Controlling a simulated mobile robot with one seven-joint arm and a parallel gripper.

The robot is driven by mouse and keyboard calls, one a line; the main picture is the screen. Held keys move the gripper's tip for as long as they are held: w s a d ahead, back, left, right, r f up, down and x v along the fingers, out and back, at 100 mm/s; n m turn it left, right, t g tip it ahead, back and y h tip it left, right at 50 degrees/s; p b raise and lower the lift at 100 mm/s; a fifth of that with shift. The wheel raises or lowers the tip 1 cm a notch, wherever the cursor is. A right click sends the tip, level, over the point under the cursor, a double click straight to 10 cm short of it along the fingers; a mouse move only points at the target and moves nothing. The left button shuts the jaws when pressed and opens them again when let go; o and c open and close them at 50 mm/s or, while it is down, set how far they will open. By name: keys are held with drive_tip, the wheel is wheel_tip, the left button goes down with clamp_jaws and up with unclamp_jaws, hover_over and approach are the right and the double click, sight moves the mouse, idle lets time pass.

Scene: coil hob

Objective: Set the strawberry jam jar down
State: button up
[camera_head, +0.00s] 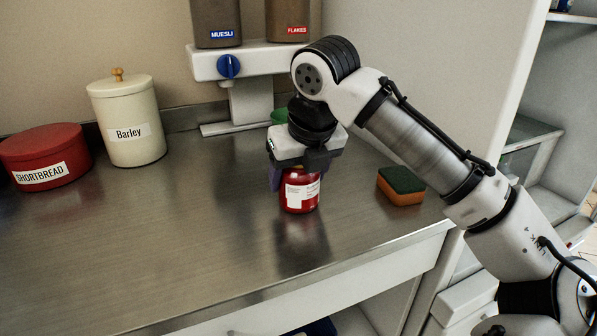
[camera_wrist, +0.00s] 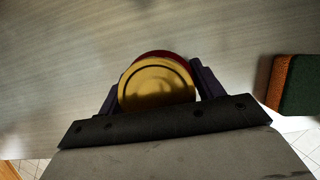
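The strawberry jam jar (camera_head: 301,192) is red with a white label and stands upright under my gripper (camera_head: 300,176), over the steel counter near its front edge. Its gold lid (camera_wrist: 157,84) fills the space between the fingers in the wrist view, where my gripper (camera_wrist: 157,88) has one dark finger close against each side of the jar. My gripper is shut on the jar. A dark reflection lies just below the jar; I cannot tell whether its base touches the counter. The jar's upper part is hidden by the gripper in the head view.
A green and orange sponge (camera_head: 401,186) lies to the right, also in the wrist view (camera_wrist: 294,85). A cream Barley canister (camera_head: 127,120) and a red Shortbread tin (camera_head: 44,157) stand at left. A cereal dispenser (camera_head: 251,92) stands behind. The counter's left front is clear.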

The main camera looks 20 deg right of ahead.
drive_tip(key=o, duration=0.4)
drive_tip(key=shift+c, duration=0.2)
drive_tip(key=p+v, duration=0.1)
drive_tip(key=v, duration=1.1)
drive_tip(key=shift+r, duration=0.2)
